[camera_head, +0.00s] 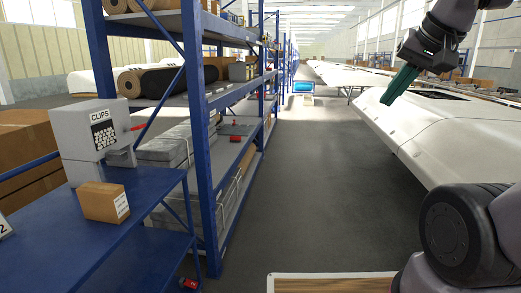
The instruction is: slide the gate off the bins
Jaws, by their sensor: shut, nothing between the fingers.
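I cannot make out a gate or bins in this view. My gripper (388,100) is at the upper right, with teal fingers closed together and pointing down to the left. It is empty and appears in front of a long white panel. A grey dispenser labelled CLIPS (68,137), with a red lever on its right side, stands on a blue table (52,258) at the left. My gripper is far from it.
A cardboard box (102,203) sits on the blue table. A blue shelf rack (203,150) stands behind it with rolls and boxes. White panels (455,135) line the right. The grey aisle floor (290,190) is clear.

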